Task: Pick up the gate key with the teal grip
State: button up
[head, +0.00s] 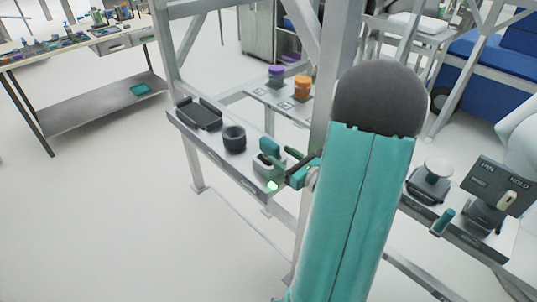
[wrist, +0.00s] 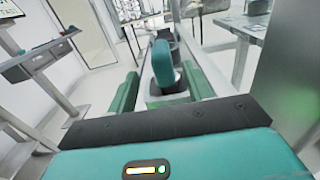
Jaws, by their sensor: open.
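The gate key's teal grip (head: 269,146) stands upright in a pale holder block (head: 262,166) on the narrow grey shelf, in the head view. In the wrist view the teal grip (wrist: 162,62) rises from a dark base, centred between my two green fingers. My gripper (head: 282,163) is at the shelf's right part, close beside the holder. In the wrist view my gripper (wrist: 160,76) is open, with a gap on each side of the grip. I see no contact. The key's lower part is hidden in the holder.
A dark tray (head: 198,114) and a black round cup (head: 234,138) stand left on the same shelf. A frame post (head: 334,75) rises close behind my arm. Purple (head: 276,75) and orange (head: 302,87) knobs stand on a panel farther back.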

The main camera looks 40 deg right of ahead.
aim_at(270, 144)
jog(key=w, duration=0.4)
jog(key=w+r, duration=0.1)
jog(key=w, duration=0.1)
jog(key=shift+w+d, duration=0.1)
jog(key=shift+w, duration=0.1)
grip_shut()
